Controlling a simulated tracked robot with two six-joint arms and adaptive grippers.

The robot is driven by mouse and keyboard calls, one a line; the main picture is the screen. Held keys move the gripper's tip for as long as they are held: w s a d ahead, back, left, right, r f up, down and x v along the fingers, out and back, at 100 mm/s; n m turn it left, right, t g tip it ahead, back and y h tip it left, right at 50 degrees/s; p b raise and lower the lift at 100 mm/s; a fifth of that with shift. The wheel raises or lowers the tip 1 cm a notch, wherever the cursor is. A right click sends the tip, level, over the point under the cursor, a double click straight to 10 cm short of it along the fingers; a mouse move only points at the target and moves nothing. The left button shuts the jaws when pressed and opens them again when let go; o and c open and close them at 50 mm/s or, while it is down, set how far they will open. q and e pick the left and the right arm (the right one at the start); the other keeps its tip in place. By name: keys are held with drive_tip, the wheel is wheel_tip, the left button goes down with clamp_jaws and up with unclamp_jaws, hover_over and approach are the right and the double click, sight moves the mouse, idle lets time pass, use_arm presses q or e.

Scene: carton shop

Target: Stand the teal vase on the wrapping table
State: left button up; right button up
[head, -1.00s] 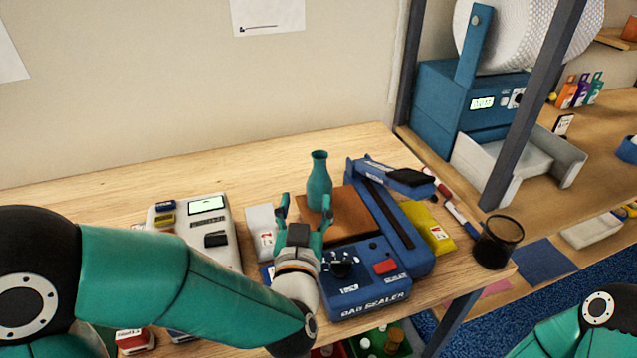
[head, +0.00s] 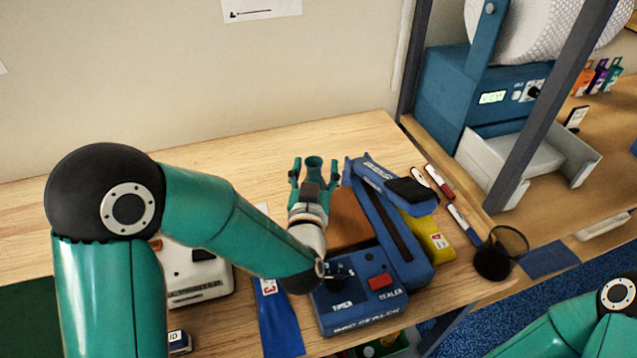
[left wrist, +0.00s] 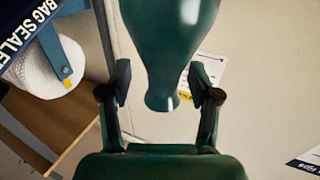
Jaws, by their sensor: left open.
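The teal vase (head: 314,163) shows only its top in the head view; my left gripper hides its body. My left gripper (head: 309,168) is open, with one finger on each side of the vase's upper part. In the left wrist view the vase (left wrist: 172,40) comes down from the top edge, its neck and rim between the open fingertips (left wrist: 160,82), with gaps on both sides. The vase's base is hidden. The wrapping table (head: 215,175) is pale wood. My right arm shows at the lower right, its gripper out of view.
A blue bag sealer (head: 360,300) and a brown block (head: 348,215) lie close to my left gripper. A yellow packet (head: 428,236), several pens and a dark cup (head: 497,255) are to the right. The table behind the vase is clear.

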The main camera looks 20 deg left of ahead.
use_arm(q)
drive_tip(key=shift+w, duration=0.3)
drive_tip(key=shift+s+a+r, duration=0.1)
drive_tip(key=shift+s+r, duration=0.1)
drive_tip(key=shift+s, duration=0.2)
drive_tip(key=shift+w+f, duration=0.15)
drive_tip(key=shift+w, duration=0.05)
drive_tip(key=c, duration=0.8)
drive_tip(key=shift+s, duration=0.1)
clamp_jaws()
drive_tip(key=shift+r, duration=0.25)
